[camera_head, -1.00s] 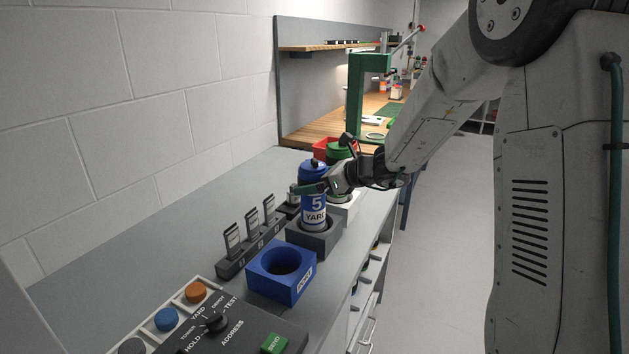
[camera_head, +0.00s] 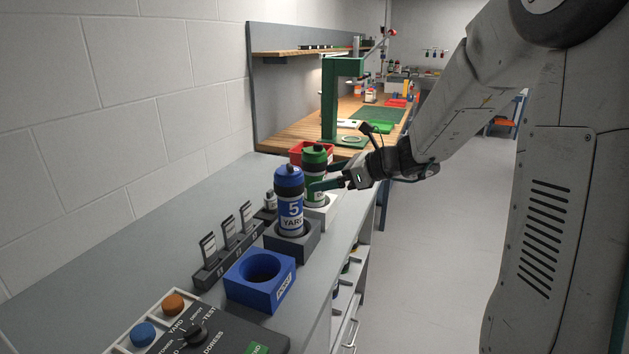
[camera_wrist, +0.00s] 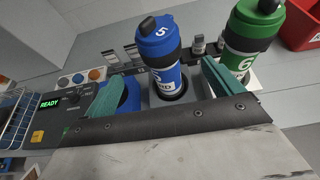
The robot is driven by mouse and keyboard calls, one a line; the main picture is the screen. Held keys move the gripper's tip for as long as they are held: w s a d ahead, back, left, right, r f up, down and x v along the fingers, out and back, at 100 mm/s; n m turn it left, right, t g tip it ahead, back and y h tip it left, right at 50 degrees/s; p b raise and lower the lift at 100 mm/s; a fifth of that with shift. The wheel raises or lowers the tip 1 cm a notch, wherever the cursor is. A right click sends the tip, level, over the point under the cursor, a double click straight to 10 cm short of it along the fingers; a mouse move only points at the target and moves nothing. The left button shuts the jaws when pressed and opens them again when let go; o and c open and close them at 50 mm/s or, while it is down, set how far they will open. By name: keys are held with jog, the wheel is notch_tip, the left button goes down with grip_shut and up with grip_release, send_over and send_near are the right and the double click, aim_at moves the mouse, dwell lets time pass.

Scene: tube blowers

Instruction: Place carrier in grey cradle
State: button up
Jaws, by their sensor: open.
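The blue carrier (camera_head: 290,201), marked 5 and YARD, stands upright in the grey cradle (camera_head: 297,249) on the counter. In the wrist view the blue carrier (camera_wrist: 161,58) stands beyond and between my finger tips, apart from them. My gripper (camera_head: 326,184) is open and empty, just right of the carrier. In the wrist view its two green fingers (camera_wrist: 160,88) are spread wide. A green carrier (camera_head: 315,172) stands upright in a white cradle (camera_head: 324,215) behind the grey one; it also shows in the wrist view (camera_wrist: 250,42).
An empty blue cradle (camera_head: 282,293) sits in front of the grey one. A rack with upright tags (camera_head: 229,258) stands to the left. A control panel (camera_head: 215,340) with buttons and a knob is nearest. A red bin (camera_head: 297,152) and green press (camera_head: 329,100) are behind.

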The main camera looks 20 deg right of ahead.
jog(key=s+a+r+n+g+h, duration=0.1)
jog(key=s+a+n+g, duration=0.2)
jog(key=s+a+n, duration=0.35)
jog(key=s+a+r+n+g, duration=0.2)
jog(key=s+a+n+g, duration=0.15)
jog(key=s+n, duration=0.5)
jog(key=s+d+f+n+g+h, duration=0.1)
jog(key=s+n+h, duration=0.3)
jog(key=s, duration=0.5)
jog(key=s+d+f+n+h, duration=0.1)
jog(key=s+d+n+h, duration=0.3)
jog(key=s+n, duration=0.4)
jog(key=shift+s+d+f+g+h, duration=0.2)
jog(key=shift+s+d+g+h, duration=0.15)
jog(key=shift+s, duration=0.95)
